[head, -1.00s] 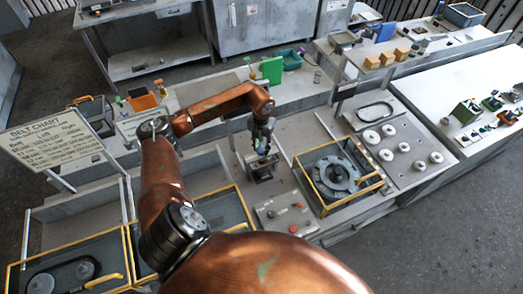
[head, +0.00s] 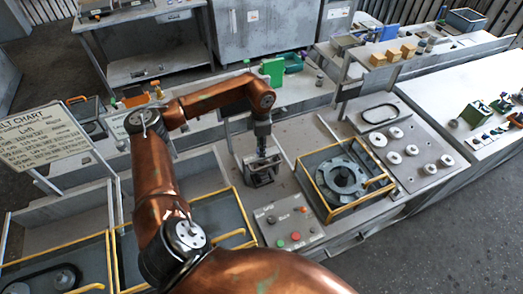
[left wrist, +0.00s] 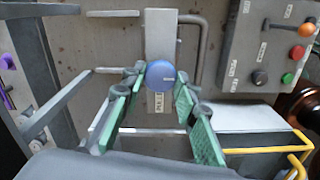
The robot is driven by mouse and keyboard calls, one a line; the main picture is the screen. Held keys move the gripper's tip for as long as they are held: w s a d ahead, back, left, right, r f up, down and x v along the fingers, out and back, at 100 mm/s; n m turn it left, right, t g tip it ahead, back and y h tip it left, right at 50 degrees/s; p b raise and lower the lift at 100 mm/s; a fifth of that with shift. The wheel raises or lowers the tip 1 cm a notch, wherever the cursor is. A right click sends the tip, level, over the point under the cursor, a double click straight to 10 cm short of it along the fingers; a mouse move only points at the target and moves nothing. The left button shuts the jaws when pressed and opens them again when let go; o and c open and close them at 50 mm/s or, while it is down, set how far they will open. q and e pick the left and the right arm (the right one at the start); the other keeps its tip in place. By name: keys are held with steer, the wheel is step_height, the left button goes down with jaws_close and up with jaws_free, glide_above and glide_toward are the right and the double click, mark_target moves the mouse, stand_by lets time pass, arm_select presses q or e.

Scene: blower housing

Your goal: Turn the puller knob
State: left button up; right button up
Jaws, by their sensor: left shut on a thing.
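The puller knob (left wrist: 161,76) is round and blue-purple, with a pale mark on its face. In the left wrist view it sits at the end of a grey metal bar (left wrist: 160,32), above a small label. My left gripper (left wrist: 159,84) has green-padded fingers on both sides of the knob, shut on it at their tips. In the head view my left gripper (head: 262,148) points down at the small metal puller stand (head: 262,175), and the knob is hidden there. My right gripper is not in view.
A control box (head: 288,221) with red and green buttons stands close in front of the puller. A yellow-railed frame around a round housing (head: 343,178) is to the right. A belt chart sign (head: 42,139) and yellow-edged bins are to the left.

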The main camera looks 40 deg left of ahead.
arm_select(q)
steer(key=m+b, duration=0.2)
steer(key=m, duration=0.1)
steer(key=shift+f+m, duration=0.1)
steer(key=shift+m, duration=0.2)
steer(key=m+b, duration=0.1)
steer(key=m, duration=0.3)
steer(key=shift+m, duration=0.3)
steer(key=o, duration=1.2)
steer(key=shift+c, duration=0.2)
step_height(320, 180, up, 12)
